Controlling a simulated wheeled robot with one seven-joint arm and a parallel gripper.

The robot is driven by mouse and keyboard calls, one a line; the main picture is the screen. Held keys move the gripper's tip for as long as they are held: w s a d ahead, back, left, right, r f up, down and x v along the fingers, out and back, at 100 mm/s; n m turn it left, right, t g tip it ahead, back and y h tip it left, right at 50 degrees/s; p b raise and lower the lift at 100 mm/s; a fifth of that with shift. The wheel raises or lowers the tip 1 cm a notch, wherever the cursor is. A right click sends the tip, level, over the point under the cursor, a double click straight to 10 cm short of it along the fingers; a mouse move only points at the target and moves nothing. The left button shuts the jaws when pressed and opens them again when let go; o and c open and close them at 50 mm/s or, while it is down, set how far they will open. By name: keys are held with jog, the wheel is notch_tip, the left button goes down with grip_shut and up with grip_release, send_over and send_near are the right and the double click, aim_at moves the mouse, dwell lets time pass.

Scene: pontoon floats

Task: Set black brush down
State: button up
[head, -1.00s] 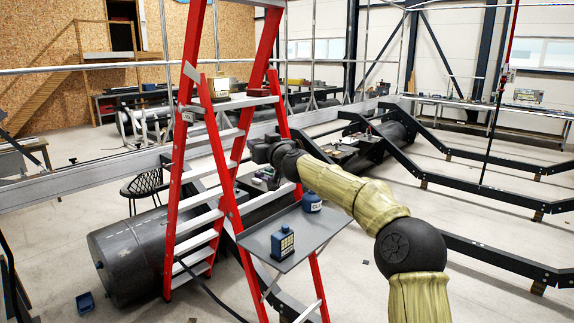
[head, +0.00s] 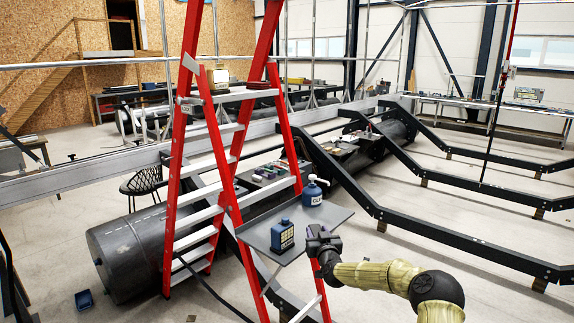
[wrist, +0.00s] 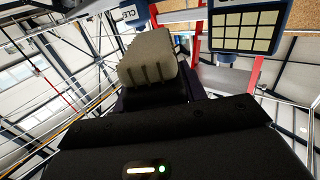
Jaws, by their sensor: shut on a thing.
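My gripper (head: 321,242) is at the right front edge of the grey shelf (head: 318,213) on the red ladder. In the wrist view the black brush (wrist: 148,58) shows as a pale, grooved bristle block between my dark jaws, which are shut on it. Its dark body is mostly hidden, and in the head view I cannot tell it apart from the gripper. A blue container with a pale grid (head: 283,236) stands on the shelf left of my gripper. A blue pump bottle (head: 313,192) stands at the shelf's back. Whether the brush touches the shelf is unclear.
The red ladder (head: 230,190) rises left of the shelf. The shelf's right part is bare. A black float cylinder (head: 125,255) lies behind the ladder, and black frame rails (head: 400,217) run at the right. A blue tray (head: 84,300) lies on the floor.

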jog(key=s+d+f+b, duration=0.25)
jog(key=s+f, duration=0.35)
jog(key=f, duration=0.6)
jog(key=s+d+f+b, duration=0.1)
jog(key=s+d+f, duration=0.4)
jog(key=f, duration=0.7)
jog(key=s+a+f+m+h+b, duration=0.1)
jog(key=s+f, duration=0.1)
jog(key=s, duration=0.8)
jog(key=s+a+f+h+b, duration=0.1)
jog(key=s+f+b, duration=0.1)
jog(key=s, duration=0.8)
jog(key=shift+s+a+m+h, duration=0.35)
jog(key=shift+s+m+h, duration=0.05)
jog(key=s+f, duration=0.4)
jog(key=f, duration=0.1)
jog(key=shift+s+f, duration=0.2)
jog(key=shift+f, duration=0.05)
